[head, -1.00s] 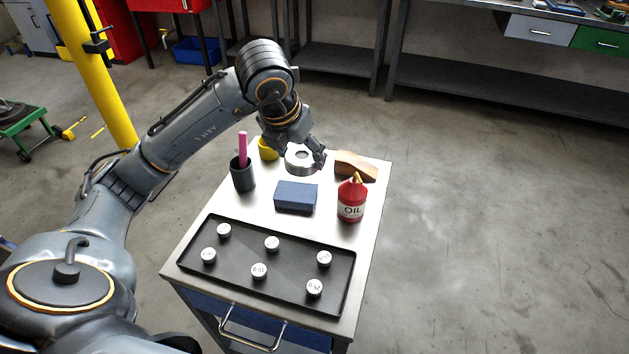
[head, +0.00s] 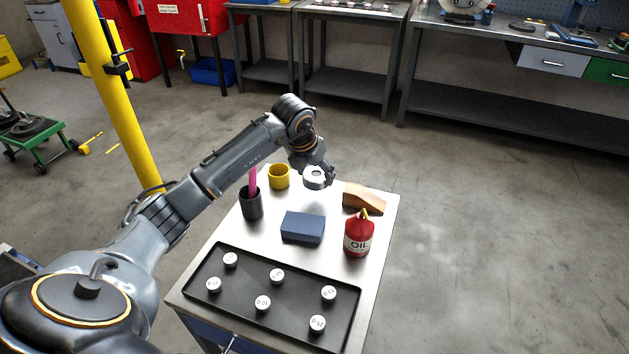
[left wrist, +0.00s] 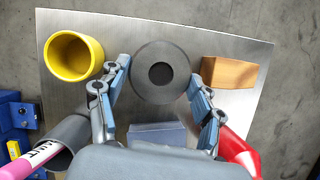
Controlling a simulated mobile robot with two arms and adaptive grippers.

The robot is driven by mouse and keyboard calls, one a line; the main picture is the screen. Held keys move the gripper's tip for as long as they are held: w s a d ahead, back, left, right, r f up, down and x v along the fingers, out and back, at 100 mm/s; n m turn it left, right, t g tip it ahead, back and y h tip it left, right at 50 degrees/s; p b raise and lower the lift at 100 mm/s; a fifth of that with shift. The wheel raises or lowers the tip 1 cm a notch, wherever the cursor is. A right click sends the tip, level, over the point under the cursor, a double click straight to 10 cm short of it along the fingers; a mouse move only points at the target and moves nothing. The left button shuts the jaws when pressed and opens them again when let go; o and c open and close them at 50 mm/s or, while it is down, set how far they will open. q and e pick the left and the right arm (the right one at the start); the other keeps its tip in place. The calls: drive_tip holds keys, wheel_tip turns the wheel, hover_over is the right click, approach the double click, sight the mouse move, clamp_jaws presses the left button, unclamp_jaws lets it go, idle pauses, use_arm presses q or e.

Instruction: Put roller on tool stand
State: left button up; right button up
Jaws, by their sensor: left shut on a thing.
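The roller (head: 315,177) is a short silver cylinder with a dark centre hole. In the left wrist view the roller (left wrist: 140,85) shows as a dark grey disc between the fingers. My left gripper (head: 317,173) is shut on it and holds it above the far part of a metal-topped cart (head: 382,235). In the left wrist view the gripper's fingers (left wrist: 160,74) sit on either side of the disc. I cannot tell which thing is the tool stand. My right gripper is not in view.
On the cart are a yellow cup (head: 279,177), a dark holder (head: 251,205) with a pink marker, a blue block (head: 302,228), a wooden block (head: 363,198), a red oil can (head: 358,236) and a black tray (head: 240,312) of weights. Workbenches (head: 510,106) stand behind; floor right is clear.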

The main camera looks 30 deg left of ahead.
sight(313, 175)
use_arm(q)
drive_tip(key=shift+w+a+f, duration=0.15)
drive_tip(key=shift+w+f, duration=0.1)
drive_tip(key=shift+w, duration=0.05)
wheel_tip(313, 175, down, 3)
drive_tip(key=shift+r+p, duration=0.1)
drive_tip(key=shift+p, duration=0.35)
drive_tip(key=shift+w+f, duration=0.1)
drive_tip(key=shift+f, duration=0.15)
drive_tip(key=o, duration=1.8)
drive_tip(key=shift+f, duration=0.15)
drive_tip(key=v, duration=1.2)
drive_tip(key=shift+b, duration=0.4)
